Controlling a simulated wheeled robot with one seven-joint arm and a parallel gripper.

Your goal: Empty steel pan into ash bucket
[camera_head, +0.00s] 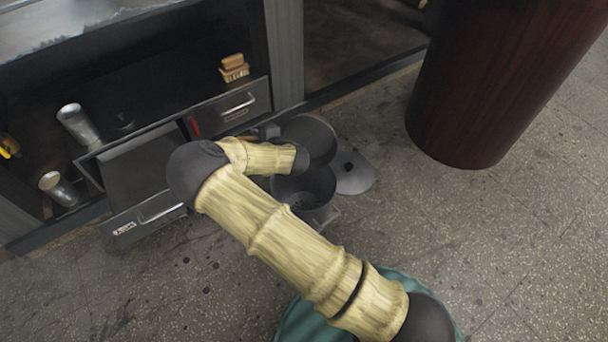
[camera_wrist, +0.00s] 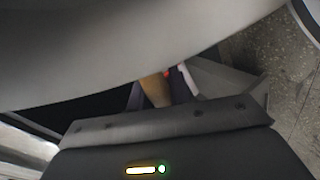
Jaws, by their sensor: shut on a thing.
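The steel pan (camera_head: 312,138) shows in the head view as a round dark grey vessel, tilted over or just behind the ash bucket. In the wrist view the pan (camera_wrist: 130,40) is a large smooth grey curve across the top. The ash bucket (camera_head: 320,188) stands on the floor, open at the top, with dark matter inside. My gripper (camera_wrist: 157,90) is shut on a brown piece, seemingly the pan's handle, between its fingers. In the head view my arm hides much of the gripper and part of the bucket. Whether anything is left in the pan cannot be seen.
A grey lid (camera_head: 356,174) with a dark knob lies right of the bucket. A brush (camera_head: 234,68) sits higher up. A dark red barrel (camera_head: 490,90) stands right. The floor at right is clear.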

